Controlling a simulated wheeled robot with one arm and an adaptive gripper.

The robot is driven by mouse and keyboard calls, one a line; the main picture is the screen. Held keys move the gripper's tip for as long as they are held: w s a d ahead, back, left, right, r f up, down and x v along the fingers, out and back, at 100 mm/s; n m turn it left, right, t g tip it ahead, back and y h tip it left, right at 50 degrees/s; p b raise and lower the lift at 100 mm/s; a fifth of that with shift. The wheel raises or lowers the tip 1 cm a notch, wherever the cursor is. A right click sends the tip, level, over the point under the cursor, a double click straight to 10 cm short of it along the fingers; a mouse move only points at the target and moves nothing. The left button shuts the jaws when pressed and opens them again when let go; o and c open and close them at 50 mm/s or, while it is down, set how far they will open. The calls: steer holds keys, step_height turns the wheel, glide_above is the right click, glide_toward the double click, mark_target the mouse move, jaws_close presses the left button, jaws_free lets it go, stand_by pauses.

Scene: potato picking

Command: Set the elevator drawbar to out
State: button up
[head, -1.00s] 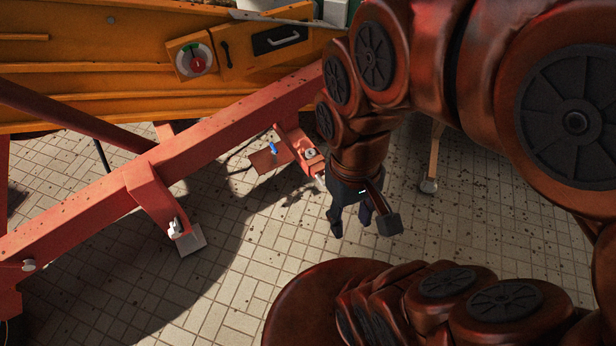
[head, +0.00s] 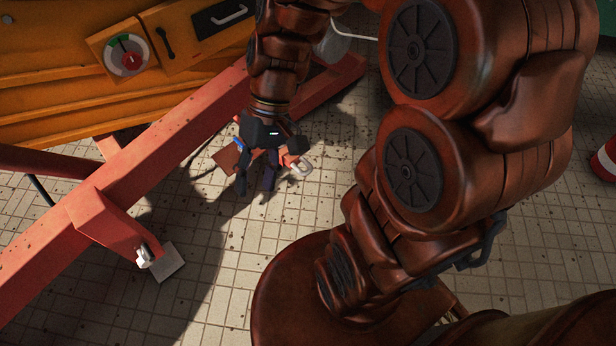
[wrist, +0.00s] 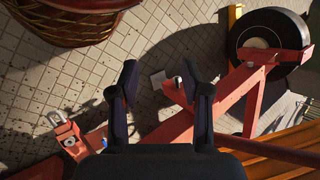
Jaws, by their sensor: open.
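A short red bar end with a pale metal ring (head: 302,166), which looks like the drawbar, shows just right of my gripper in the head view. In the wrist view the ring (wrist: 57,119) and its red bracket (wrist: 69,140) are at the lower left. A small blue piece (head: 238,145) is partly behind my gripper; it also shows in the wrist view (wrist: 104,139). My gripper (head: 255,188) is open and empty, pointing down in front of the bar end. I cannot tell how far the bar is drawn out.
A long red frame beam (head: 150,150) with a foot plate (head: 168,262) runs along the left. The orange machine side (head: 50,95) carries a dial (head: 127,55). In the wrist view are a wicker basket (wrist: 80,28) and a black wheel (wrist: 250,30). Tiled floor lies clear between.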

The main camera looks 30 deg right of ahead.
steer(key=w+d+f+m+t+y+b, duration=0.1)
steer(key=w+f+m+t+y+b, duration=0.1)
steer(key=w+f+y+b, duration=0.85)
steer(key=m+t+h+b, duration=0.4)
steer(key=m+t+b, duration=0.4)
steer(key=t+b, duration=0.45)
glide_above(308, 172)
steer(key=s+a, duration=0.3)
steer(key=a, duration=0.5)
step_height(308, 172, down, 34)
steer(key=f, duration=0.1)
steer(key=s+d+f+m+t+h+b, duration=0.1)
steer(key=d+f+m+t+h+b, duration=0.15)
steer(key=d+f, duration=0.5)
steer(key=s+d+f+m+t+h+b, duration=0.1)
steer(key=d+f+h+b, duration=0.25)
steer(key=f, duration=0.65)
steer(key=shift+y, duration=0.45)
steer(key=shift+b+x, duration=1.1)
steer(key=shift+x, duration=2.05)
steer(key=shift+c, duration=0.5)
steer(key=shift+f, duration=0.1)
jaws_close()
